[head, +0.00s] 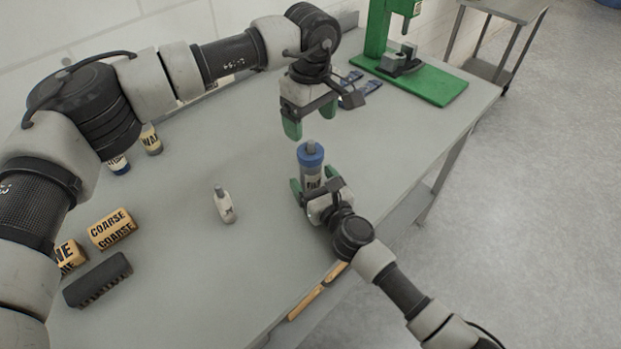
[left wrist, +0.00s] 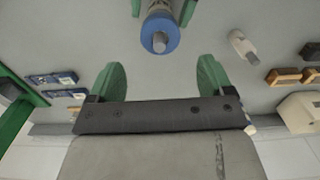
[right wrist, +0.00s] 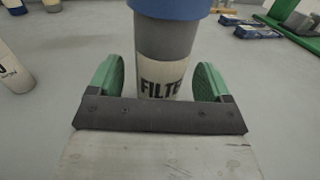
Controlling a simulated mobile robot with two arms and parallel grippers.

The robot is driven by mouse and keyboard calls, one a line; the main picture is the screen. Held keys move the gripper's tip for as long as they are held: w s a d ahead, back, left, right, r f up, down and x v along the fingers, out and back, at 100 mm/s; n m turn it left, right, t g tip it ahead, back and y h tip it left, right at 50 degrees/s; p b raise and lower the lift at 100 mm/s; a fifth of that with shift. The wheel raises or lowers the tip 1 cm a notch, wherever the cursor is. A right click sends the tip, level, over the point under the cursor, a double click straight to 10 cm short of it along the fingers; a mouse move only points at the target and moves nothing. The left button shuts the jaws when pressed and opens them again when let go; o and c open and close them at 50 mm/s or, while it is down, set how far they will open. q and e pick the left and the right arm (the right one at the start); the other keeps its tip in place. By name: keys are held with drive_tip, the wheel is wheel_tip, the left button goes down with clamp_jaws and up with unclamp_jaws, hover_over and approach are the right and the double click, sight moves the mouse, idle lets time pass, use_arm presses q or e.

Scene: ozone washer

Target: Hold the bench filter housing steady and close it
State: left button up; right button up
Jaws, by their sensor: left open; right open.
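The filter housing (head: 310,177) stands upright on the bench, a grey cylinder with a white label and a blue cap (head: 311,154) with a grey knob on top. My left gripper (head: 312,122) is open above and behind the cap, with its fingers apart from it. In the left wrist view the blue cap (left wrist: 160,33) lies beyond the open green fingers. My right gripper (head: 316,188) is open low at the housing. In the right wrist view the housing's body (right wrist: 165,45) stands just beyond and between the open fingers, its label reading "FILTE"; contact cannot be told.
A small white bottle (head: 224,205) stands left of the housing. Blue packets (head: 352,97) and a green press (head: 425,82) are at the back right. The bench's right edge is near the housing.

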drive_tip(key=shift+x, duration=0.8)
